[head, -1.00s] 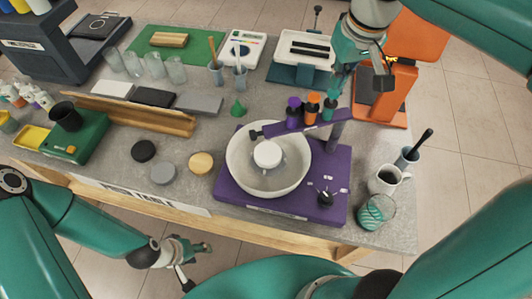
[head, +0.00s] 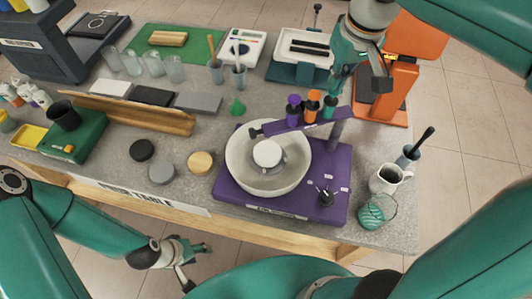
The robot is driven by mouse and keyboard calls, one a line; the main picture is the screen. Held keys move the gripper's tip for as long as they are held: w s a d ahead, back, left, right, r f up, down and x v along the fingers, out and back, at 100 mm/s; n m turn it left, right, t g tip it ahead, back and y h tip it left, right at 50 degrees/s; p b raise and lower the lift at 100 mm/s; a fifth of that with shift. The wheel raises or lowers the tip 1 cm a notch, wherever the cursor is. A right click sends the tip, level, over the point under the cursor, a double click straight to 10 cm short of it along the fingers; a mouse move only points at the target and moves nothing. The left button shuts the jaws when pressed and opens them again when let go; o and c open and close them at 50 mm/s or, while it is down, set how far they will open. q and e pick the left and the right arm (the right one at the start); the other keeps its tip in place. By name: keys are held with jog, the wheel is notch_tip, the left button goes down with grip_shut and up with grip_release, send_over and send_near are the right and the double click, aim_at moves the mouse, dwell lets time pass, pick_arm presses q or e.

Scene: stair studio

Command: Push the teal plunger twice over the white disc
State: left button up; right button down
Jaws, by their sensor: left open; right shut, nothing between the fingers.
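The white disc (head: 267,153) sits in the middle of a white bowl (head: 236,170) on a purple machine (head: 225,190). A bar (head: 285,126) crosses the back of the bowl and carries a purple, an orange and a teal plunger (head: 329,107). The teal plunger stands to the right, near the post, not directly above the disc. My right gripper (head: 334,90) is shut and empty, pointing down at the top of the teal plunger; whether it touches cannot be told. My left gripper (head: 195,262) is open and empty, low in front of the table.
A black knob (head: 326,198) is on the machine's front right. A white jug (head: 388,179), a striped teal glass (head: 372,213) and a grey cup (head: 407,158) stand right. Three round discs (head: 162,172) lie left of the bowl. An orange machine (head: 388,100) stands behind right.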

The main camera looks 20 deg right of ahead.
jog(key=shift+f+b, duration=0.85)
jog(key=shift+f, duration=0.3)
jog(key=shift+r, duration=0.15)
jog(key=shift+r+p, duration=1.55)
jog(key=shift+p, duration=0.05)
jog(key=shift+f, duration=0.2)
